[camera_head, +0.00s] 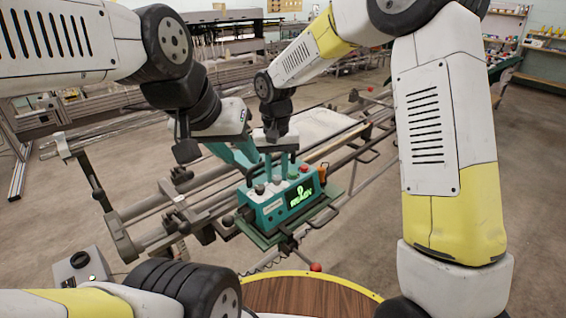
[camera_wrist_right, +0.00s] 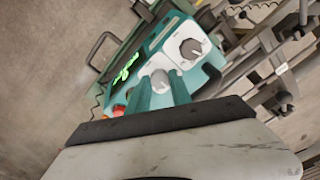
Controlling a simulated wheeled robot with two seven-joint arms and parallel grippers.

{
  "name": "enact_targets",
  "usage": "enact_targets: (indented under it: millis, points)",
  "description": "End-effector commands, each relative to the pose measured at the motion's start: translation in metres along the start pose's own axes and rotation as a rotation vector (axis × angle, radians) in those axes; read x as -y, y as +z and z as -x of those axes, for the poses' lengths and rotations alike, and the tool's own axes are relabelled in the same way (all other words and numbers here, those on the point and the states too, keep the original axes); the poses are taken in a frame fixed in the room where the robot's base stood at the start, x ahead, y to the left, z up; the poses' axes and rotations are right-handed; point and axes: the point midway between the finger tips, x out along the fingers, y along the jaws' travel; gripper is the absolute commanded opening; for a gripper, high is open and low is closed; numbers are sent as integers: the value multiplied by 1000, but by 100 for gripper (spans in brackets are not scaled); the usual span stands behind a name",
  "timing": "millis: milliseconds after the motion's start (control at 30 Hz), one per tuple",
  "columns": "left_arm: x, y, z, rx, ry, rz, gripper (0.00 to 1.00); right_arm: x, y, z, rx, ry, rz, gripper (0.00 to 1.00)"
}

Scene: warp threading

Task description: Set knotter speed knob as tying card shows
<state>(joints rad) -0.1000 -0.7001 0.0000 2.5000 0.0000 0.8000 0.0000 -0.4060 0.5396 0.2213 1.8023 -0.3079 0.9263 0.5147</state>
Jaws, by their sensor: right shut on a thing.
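The teal knotter box (camera_head: 285,208) sits on a green plate on the rail frame, with a lit green display (camera_head: 299,196). It also shows in the right wrist view (camera_wrist_right: 160,35). My right gripper (camera_head: 277,177) points down over its top panel. In the right wrist view its teal fingers (camera_wrist_right: 164,90) are shut around a pale round knob (camera_wrist_right: 160,79). A second knob (camera_wrist_right: 191,47) with a grey grip bar stands free beside it. My left gripper (camera_head: 243,170) is beside the box's back left; its finger gap is unclear. I cannot make out a tying card.
A red button (camera_head: 304,168) is on the box's right end. Long rails (camera_head: 150,240) run behind and left. A round wooden table (camera_head: 308,296) is at the front, and a grey box with a dial (camera_head: 80,262) is at the lower left.

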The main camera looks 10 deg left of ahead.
Motion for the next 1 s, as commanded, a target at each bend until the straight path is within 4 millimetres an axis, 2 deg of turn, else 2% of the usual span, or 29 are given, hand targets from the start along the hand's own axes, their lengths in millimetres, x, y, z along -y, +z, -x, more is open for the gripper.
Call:
enact_targets:
  millis: [267, 467, 1000]
  points:
    - [0, 0, 0, 0, 0, 0, 36, 0, 0, 0, 0, 0, 25, 0]
    - [0, 0, 0, 0, 0, 0, 36, 0, 0, 0, -1, 0, 114, 0]
    - [0, 0, 0, 0, 0, 0, 36, 0, 0, 1, -2, 0, 578, 0]
